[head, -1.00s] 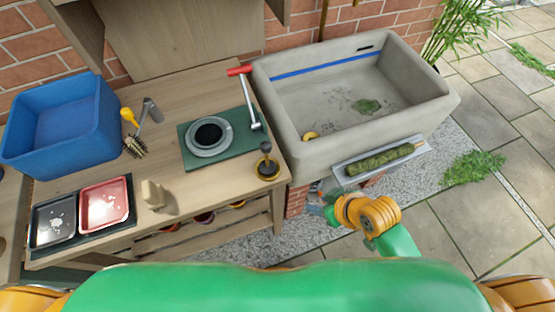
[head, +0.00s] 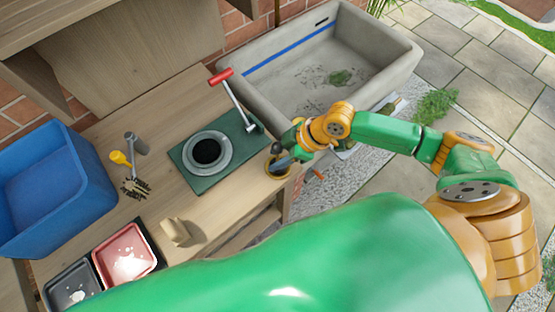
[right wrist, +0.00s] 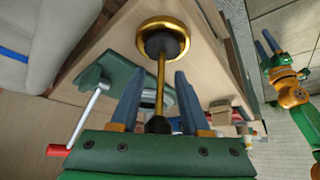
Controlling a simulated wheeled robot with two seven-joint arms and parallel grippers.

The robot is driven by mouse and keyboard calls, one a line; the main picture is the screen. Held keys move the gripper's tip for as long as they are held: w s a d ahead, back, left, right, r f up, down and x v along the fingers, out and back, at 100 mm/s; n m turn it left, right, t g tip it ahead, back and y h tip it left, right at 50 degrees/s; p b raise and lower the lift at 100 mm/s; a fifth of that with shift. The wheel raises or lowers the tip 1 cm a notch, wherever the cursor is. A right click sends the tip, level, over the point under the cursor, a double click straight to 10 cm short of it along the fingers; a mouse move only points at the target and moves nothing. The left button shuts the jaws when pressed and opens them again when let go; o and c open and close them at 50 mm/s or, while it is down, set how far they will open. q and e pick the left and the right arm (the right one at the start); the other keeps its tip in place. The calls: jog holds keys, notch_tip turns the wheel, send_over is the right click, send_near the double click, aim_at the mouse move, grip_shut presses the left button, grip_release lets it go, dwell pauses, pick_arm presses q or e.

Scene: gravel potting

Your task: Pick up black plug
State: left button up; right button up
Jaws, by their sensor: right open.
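The black plug stands upright near the right end of the wooden bench. In the right wrist view its gold rim (right wrist: 163,22) lies beyond my fingertips, and its gold stem (right wrist: 160,85) runs down to a black knob. My right gripper (right wrist: 156,78) is open, one blue finger on each side of the stem, with the knob close to the palm. In the head view my right gripper (head: 283,158) covers most of the black plug (head: 277,173). My left gripper (right wrist: 266,42) shows small at the right of the right wrist view; its opening is unclear.
A green plate (head: 195,185) with a round drain and a red-handled lever (head: 232,98) is left of the plug. The stone sink (head: 385,75) is behind. A blue bin (head: 55,190), red tray (head: 125,255), brush (head: 135,187) and wooden block (head: 174,232) stand left.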

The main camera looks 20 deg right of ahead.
jog(key=shift+w+a+f, duration=0.3)
jog(key=shift+a+f, duration=0.2)
jog(key=shift+f, duration=0.05)
jog(key=shift+w+a+f, duration=0.1)
jog(key=shift+a+f, duration=0.05)
jog(key=shift+a, duration=0.2)
jog(key=shift+d, duration=0.2)
grip_shut()
jog(key=shift+a, duration=0.1)
